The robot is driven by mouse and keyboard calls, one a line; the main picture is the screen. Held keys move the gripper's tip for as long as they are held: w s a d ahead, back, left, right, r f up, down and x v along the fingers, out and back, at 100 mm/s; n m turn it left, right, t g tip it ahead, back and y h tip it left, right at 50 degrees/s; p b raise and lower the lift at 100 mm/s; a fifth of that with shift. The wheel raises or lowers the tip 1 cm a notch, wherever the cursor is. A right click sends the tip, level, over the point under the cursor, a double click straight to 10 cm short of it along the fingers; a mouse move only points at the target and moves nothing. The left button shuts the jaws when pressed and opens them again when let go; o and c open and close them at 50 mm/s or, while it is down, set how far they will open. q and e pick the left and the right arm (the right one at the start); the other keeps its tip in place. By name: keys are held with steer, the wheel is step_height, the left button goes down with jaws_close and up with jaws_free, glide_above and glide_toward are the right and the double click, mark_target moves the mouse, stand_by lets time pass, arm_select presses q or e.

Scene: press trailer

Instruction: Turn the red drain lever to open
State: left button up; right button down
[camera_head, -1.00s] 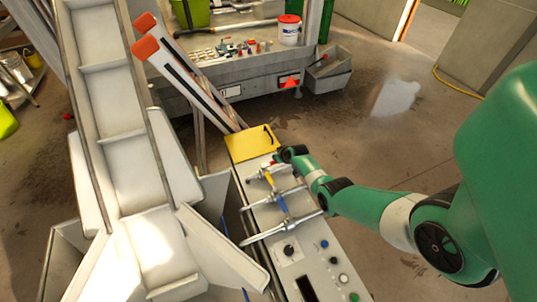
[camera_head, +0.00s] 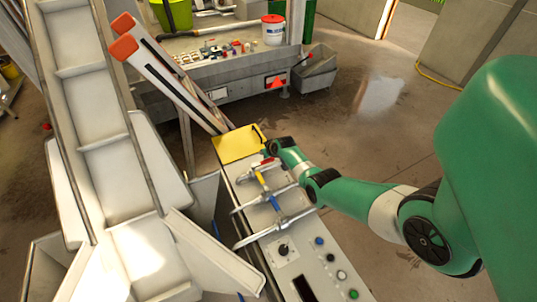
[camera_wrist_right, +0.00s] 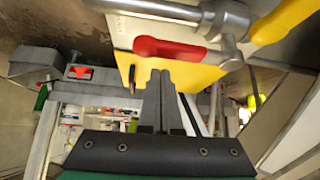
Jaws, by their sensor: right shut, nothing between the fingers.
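The red drain lever (camera_head: 263,162) sits on the farthest of the pipe valves on the grey control panel, close to the yellow box. In the right wrist view the red lever (camera_wrist_right: 170,49) points left from its metal valve (camera_wrist_right: 228,20), just beyond the fingertips. My right gripper (camera_wrist_right: 160,76) is shut and empty. Its tips appear just short of the lever's edge; I cannot tell whether they touch it. In the head view my right wrist covers the space beside the lever and hides the fingers. My left gripper is not in view.
A yellow lever (camera_head: 260,179) and a blue lever (camera_head: 274,203) are on the nearer valves. The yellow box (camera_head: 236,145) is just beyond the red lever. Buttons (camera_head: 341,275) are at the panel's near end. A white conveyor (camera_head: 115,185) stands left; floor is open right.

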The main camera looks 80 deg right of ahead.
mark_target(268, 161)
steer(key=shift+w+d+f+b, duration=0.5)
steer(key=shift+d+b, duration=0.2)
steer(key=shift+b, duration=0.1)
steer(key=p+v, duration=0.9)
steer(key=v, duration=0.1)
steer(key=shift+w+d+r, duration=0.1)
steer(key=shift+w+r, duration=0.2)
steer(key=shift+w, duration=0.05)
arm_select(q)
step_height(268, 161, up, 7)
steer(key=p, duration=0.1)
arm_select(e)
steer(key=shift+s+a+r, duration=0.2)
steer(key=shift+s+a, duration=0.05)
steer(key=shift+a, duration=0.15)
